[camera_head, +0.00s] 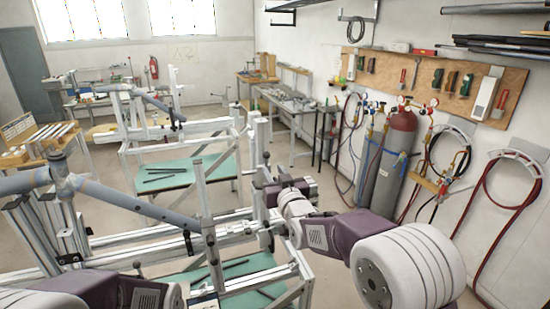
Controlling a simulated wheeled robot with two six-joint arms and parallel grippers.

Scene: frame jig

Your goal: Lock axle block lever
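The silver frame jig (205,190) stands in front of me with a blue-grey bike frame tube (135,205) along its left side. My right arm reaches in from the right, and its dark gripper (268,186) is at the jig's right-hand upright (257,140), beside small dark fittings there. The axle block lever cannot be told apart from these fittings, and whether the fingers touch anything is unclear. My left arm (110,287) lies low at the lower left; its fingertips cannot be made out.
A green-topped shelf (240,272) with dark bars sits low under the jig. A second jig stand (165,130) is behind. Gas cylinders (392,165) and hoses line the right wall, below a wooden tool board (430,85). Open floor (340,215) lies between jig and wall.

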